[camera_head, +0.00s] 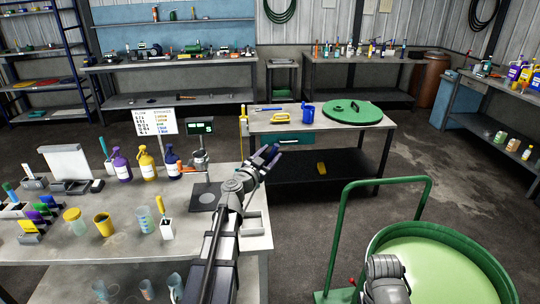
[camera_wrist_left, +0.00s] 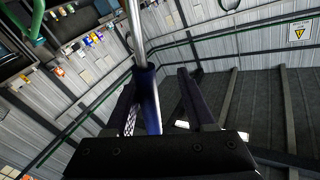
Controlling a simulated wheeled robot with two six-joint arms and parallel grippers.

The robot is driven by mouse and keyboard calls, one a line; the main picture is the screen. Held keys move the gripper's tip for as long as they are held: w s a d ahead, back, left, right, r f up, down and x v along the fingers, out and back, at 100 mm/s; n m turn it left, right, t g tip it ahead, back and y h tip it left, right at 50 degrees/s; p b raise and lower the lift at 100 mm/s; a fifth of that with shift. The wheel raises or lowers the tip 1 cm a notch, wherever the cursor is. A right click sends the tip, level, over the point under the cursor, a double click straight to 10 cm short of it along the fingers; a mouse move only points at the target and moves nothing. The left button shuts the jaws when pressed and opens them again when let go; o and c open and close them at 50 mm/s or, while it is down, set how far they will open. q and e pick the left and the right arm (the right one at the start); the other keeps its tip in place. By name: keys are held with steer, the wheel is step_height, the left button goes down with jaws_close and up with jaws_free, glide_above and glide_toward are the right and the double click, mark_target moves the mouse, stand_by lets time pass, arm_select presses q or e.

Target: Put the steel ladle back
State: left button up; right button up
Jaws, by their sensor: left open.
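My left gripper (camera_head: 268,153) reaches over the right end of the near bench, its jaws open. In the left wrist view, a steel rod with a dark blue grip, apparently the steel ladle (camera_wrist_left: 149,100), stands between the two spread fingers of the left gripper (camera_wrist_left: 160,90). Its shaft runs up out of the picture and its bowl is not seen. I cannot tell whether a finger touches the grip. In the head view I cannot make out the ladle apart from the gripper. My right gripper is not in view.
The near bench (camera_head: 100,246) carries bottles, beakers and a grey tray (camera_head: 252,224). A second table (camera_head: 345,131) behind holds a blue jug (camera_head: 308,113) and a green lid (camera_head: 352,112). A green-rimmed tub (camera_head: 490,262) of pale green liquid stands at lower right. Floor between is clear.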

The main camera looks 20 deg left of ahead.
arm_select(q)
steer(key=shift+r, duration=0.1)
steer(key=s, duration=1.2)
steer(key=shift+a+r, duration=0.15)
steer(key=shift+a, duration=0.15)
